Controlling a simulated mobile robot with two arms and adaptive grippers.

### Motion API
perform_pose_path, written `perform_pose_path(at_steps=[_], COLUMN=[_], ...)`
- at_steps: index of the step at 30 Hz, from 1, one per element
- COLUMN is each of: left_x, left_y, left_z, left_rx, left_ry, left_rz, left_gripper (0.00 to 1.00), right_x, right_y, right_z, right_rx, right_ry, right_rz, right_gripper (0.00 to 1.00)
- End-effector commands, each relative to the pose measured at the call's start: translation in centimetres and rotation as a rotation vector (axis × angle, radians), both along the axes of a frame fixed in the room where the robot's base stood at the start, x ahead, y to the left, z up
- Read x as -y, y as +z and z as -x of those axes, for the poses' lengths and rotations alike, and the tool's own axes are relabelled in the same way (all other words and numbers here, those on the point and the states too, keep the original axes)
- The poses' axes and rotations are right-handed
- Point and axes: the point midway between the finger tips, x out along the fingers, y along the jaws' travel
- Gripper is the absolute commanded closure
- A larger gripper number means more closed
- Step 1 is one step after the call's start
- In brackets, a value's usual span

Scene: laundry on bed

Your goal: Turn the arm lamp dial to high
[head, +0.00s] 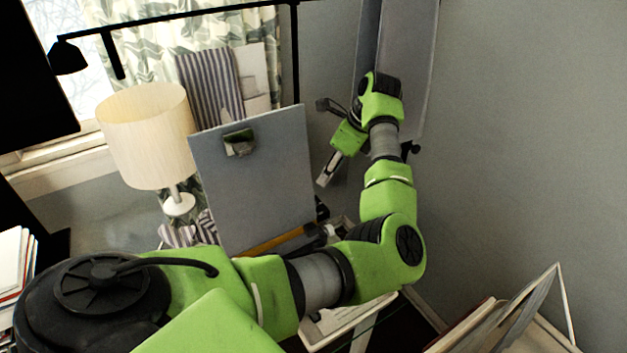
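A black arm lamp (180,17) shows at the top left. Its long thin arm runs across to a dark upright pole (296,60), and its small shade (67,57) hangs at the left end. I cannot make out a dial on it. My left arm comes in from the lower left, bends at the right and rises. Its gripper (327,170) hangs in the air, pointing down and left, right of the grey board and apart from the pole in the picture. The fingers are too small and angled to tell if they are open. My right gripper is not in view.
A grey clipboard-like board (255,185) with a clip stands in the middle. A table lamp with a cream shade (148,135) stands left of it. Striped cloth (209,85) hangs behind. Frames (525,310) lean at the lower right, and a grey wall (520,130) fills the right.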

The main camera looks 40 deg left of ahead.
Motion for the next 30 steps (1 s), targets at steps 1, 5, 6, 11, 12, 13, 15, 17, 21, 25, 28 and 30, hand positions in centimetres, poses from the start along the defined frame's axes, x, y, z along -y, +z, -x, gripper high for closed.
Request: perform_pose_path(at_steps=[1,5,6,11,12,13,15,17,21,25,28,30], left_x=[0.0,-0.2,-0.3,-1.3,-1.7,-1.9,-2.5,-3.0,-4.0,-4.7,-5.1,-5.2], left_y=[-0.5,-0.8,-1.1,-3.4,-4.1,-4.8,-6.2,-7.4,-10.0,-11.7,-12.6,-12.9], left_z=[0.0,0.0,0.1,0.4,0.5,0.5,0.6,0.7,0.9,0.9,1.0,1.0], left_rx=[0.0,-0.001,-0.002,-0.006,-0.006,-0.007,-0.006,-0.007,-0.006,-0.004,-0.002,-0.001], left_ry=[0.0,0.0,0.0,0.001,0.001,0.001,0.001,0.0,0.0,-0.001,-0.001,-0.001], left_rz=[0.0,-0.001,0.001,0.0,-0.001,0.0,0.0,0.0,-0.001,-0.001,-0.001,-0.001], left_gripper=[0.62,0.62,0.62,0.62,0.62,0.62,0.62,0.62,0.62,0.62,0.62,0.62], right_x=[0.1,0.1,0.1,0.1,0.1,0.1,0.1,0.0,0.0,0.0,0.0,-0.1], right_y=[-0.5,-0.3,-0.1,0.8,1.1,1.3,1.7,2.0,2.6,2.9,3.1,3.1], right_z=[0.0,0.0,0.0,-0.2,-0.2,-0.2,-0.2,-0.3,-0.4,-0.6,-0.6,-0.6], right_rx=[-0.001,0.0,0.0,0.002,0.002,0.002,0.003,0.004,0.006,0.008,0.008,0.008], right_ry=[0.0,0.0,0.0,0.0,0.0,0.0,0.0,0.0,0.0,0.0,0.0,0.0], right_rz=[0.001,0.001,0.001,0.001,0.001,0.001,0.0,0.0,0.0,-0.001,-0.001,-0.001], right_gripper=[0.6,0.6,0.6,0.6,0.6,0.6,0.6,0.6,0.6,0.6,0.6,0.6])
